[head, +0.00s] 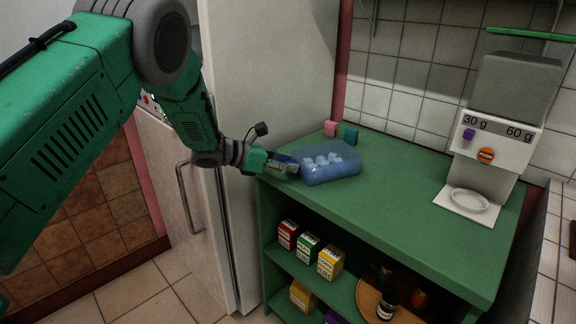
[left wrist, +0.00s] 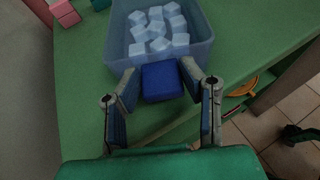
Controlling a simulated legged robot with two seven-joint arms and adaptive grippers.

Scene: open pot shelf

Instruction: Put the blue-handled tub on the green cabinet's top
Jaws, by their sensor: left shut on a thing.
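The blue-handled tub (head: 330,164) is a see-through blue box holding several pale cubes, and it sits at the left end of the green cabinet's top (head: 400,195). In the left wrist view the tub (left wrist: 200,45) is ahead of the gripper, with its solid blue handle (left wrist: 162,81) pointing toward me. My left gripper (head: 290,168) is at the tub's left side and is shut on the handle; its fingers (left wrist: 162,90) stand on both sides of it. Whether the tub's base touches the top is hard to tell. My right gripper is not in view.
A white dispenser (head: 489,150) with a dish stands at the right end of the top. Pink (head: 331,128) and green (head: 351,135) blocks stand behind the tub. Small boxes (head: 308,247) and a round wooden tray (head: 370,300) are on the shelf below. A pale fridge (head: 265,80) stands left.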

